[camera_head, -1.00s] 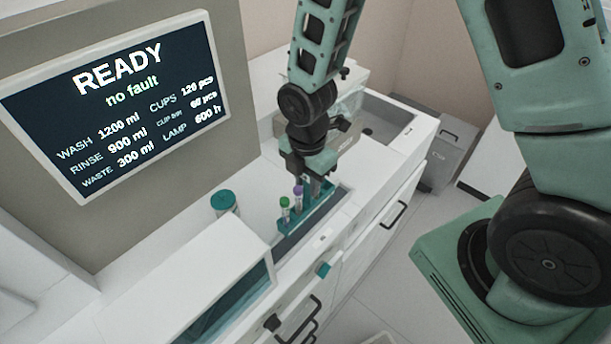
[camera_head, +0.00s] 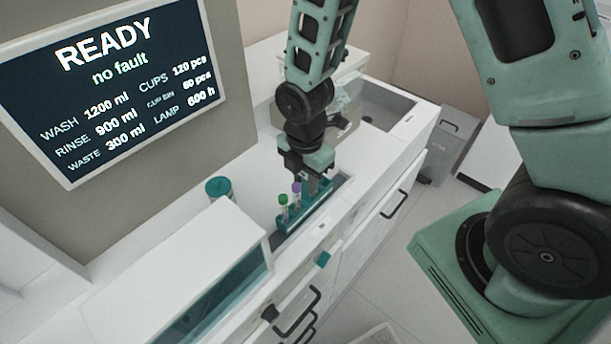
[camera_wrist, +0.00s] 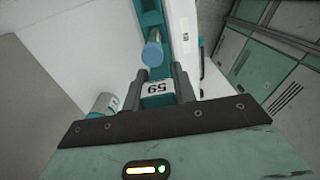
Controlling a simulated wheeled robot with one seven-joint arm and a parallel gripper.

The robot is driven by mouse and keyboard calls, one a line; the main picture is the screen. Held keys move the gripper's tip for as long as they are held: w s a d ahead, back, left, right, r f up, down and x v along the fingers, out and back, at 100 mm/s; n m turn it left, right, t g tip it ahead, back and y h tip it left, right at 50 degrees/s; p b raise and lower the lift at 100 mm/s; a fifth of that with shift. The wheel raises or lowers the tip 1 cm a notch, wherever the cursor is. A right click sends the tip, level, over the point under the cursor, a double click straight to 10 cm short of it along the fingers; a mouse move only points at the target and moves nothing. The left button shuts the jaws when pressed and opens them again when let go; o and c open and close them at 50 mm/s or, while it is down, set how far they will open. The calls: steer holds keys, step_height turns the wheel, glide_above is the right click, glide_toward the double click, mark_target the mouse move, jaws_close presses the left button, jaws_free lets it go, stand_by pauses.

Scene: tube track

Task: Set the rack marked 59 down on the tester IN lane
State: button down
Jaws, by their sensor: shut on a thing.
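The rack holds upright tubes; one has a green cap (camera_head: 283,199) and one a purple cap (camera_head: 297,187). A blue-capped tube (camera_wrist: 152,55) shows just ahead of the fingers in the wrist view. The rack is over the dark recessed lane (camera_head: 285,238) along the counter edge, lined up with it. I cannot tell whether its base touches the lane floor. No IN mark is readable.
A teal-lidded jar (camera_head: 219,189) stands left of the lane. A white box housing (camera_head: 185,270) with a glass front is nearer. The screen (camera_head: 115,85) reads READY, no fault. A sink (camera_head: 385,105) lies beyond my gripper. A grey bin (camera_head: 450,145) stands on the floor.

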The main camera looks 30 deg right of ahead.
steer(key=shift+f, duration=0.15)
steer(key=shift+f+b, duration=0.25)
steer(key=shift+b, duration=0.05)
steer(key=shift+f, duration=0.35)
stand_by(0.5)
steer(key=c, duration=1.1)
jaws_free()
steer(key=shift+o, duration=0.2)
step_height(320, 180, up, 17)
steer(key=b, duration=0.2)
steer(key=shift+r, duration=0.2)
